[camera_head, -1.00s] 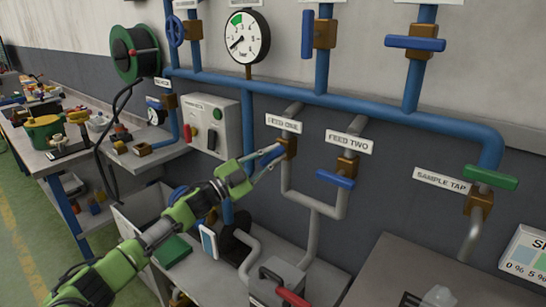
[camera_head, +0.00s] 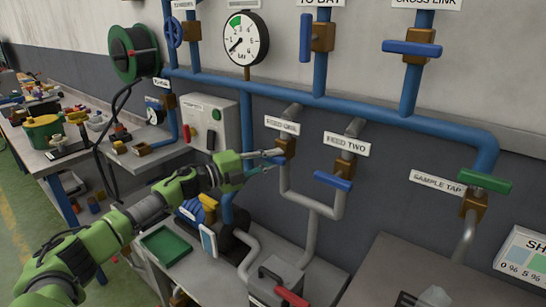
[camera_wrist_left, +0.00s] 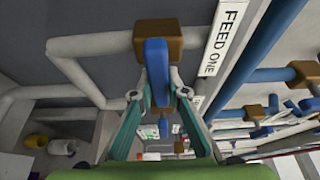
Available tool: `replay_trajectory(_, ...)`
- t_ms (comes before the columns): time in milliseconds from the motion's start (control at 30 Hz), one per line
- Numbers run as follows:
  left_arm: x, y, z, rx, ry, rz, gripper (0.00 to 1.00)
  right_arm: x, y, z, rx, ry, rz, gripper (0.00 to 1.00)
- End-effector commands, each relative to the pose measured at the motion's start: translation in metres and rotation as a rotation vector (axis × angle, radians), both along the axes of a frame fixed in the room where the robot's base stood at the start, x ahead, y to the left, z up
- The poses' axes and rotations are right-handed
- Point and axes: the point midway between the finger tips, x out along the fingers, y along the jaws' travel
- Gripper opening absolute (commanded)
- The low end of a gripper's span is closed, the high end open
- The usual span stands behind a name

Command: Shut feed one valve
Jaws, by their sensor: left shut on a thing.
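The feed one valve has a brown body (camera_head: 286,146) below the FEED ONE label (camera_head: 282,126) on a grey pipe. In the left wrist view its blue handle (camera_wrist_left: 156,72) points from the brown body (camera_wrist_left: 158,41) towards my gripper. My left gripper (camera_head: 273,158) reaches the valve from the left. In the left wrist view the left gripper (camera_wrist_left: 158,100) has a finger on each side of the handle and is shut on it. In the head view the handle is mostly hidden by the fingers. My right gripper is not in view.
The feed two valve with its blue handle (camera_head: 333,181) is close on the right. The sample tap's green handle (camera_head: 485,183) is farther right. A grey control box (camera_head: 210,122) and a pressure gauge (camera_head: 246,39) are to the left and above. A green tray (camera_head: 166,245) lies below.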

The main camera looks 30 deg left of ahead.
Motion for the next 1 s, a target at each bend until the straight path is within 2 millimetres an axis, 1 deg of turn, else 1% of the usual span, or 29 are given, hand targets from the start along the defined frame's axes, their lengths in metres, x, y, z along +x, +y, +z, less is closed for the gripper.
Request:
replay_trajectory(200, -0.0004, -0.0011, -0.0029, 0.036, 0.001, -0.002, 0.00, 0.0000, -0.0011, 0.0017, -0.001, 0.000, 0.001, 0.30)
replay_trajectory(600, -0.0005, -0.0013, -0.0037, 0.041, 0.001, -0.003, 0.00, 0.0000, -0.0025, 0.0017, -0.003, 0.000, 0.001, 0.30)
replay_trajectory(633, -0.0005, -0.0013, -0.0037, 0.040, 0.001, -0.003, 0.22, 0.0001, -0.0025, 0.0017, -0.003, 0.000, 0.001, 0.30)
replay_trajectory(667, -0.0005, -0.0013, -0.0036, 0.040, 0.001, -0.003, 0.30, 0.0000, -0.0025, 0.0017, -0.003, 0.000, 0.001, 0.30)
replay_trajectory(700, -0.0005, -0.0012, -0.0034, 0.040, 0.001, -0.003, 0.32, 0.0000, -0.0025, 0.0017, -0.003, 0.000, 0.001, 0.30)
replay_trajectory(1000, -0.0004, -0.0004, -0.0016, 0.038, -0.001, -0.001, 0.32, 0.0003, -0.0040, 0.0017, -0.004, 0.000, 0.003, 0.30)
